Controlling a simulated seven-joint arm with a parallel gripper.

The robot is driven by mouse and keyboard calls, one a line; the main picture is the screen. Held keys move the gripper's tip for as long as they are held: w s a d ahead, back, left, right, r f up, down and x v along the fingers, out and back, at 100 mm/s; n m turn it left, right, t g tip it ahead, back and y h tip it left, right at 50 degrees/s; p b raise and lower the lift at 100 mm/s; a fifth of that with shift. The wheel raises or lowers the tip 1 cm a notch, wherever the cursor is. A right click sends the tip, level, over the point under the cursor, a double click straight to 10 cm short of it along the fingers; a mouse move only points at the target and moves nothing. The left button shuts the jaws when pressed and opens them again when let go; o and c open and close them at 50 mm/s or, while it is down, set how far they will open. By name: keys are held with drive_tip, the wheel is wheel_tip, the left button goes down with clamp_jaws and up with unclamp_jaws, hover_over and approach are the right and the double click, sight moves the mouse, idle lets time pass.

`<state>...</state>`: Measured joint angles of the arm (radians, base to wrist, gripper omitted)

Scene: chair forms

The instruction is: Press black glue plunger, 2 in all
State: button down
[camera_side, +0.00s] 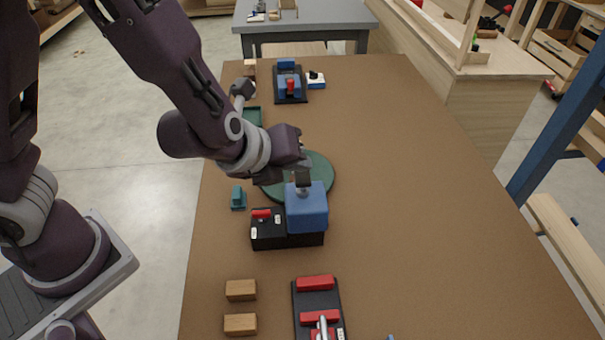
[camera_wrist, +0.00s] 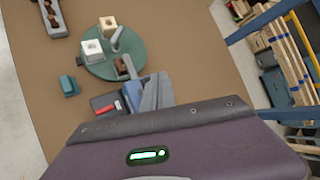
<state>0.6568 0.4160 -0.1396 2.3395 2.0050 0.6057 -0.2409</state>
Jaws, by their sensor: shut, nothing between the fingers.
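The glue station is a black base (camera_side: 270,236) with a blue block (camera_side: 308,210) on its right part and a small red piece (camera_side: 261,213) on its left. In the wrist view the blue block (camera_wrist: 129,97) is partly hidden by my fingers. My gripper (camera_side: 303,178) is directly above the blue block, pointing down, shut and empty. A dark piece and a grey collar show between the gripper and the block's top. I cannot tell how much of this is the black plunger and how much my fingertips, nor whether they touch. My grey fingers also show in the wrist view (camera_wrist: 155,92).
A green turntable (camera_side: 325,178) lies just behind the station; the wrist view shows pale blocks (camera_wrist: 92,50) on it. A teal piece (camera_side: 238,197) and wooden blocks (camera_side: 240,290) lie left. A black fixture with red parts (camera_side: 315,284) is in front. The table's right side is clear.

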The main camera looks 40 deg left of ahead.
sight(299, 179)
drive_tip(key=shift+r, duration=0.1)
drive_tip(key=shift+r, duration=2.5)
idle(0.8)
wheel_tip(299, 179, up, 4)
drive_tip(key=shift+f, duration=0.1)
drive_tip(key=shift+f, duration=4.4)
drive_tip(key=shift+f, duration=0.15)
drive_tip(key=shift+f, duration=0.25)
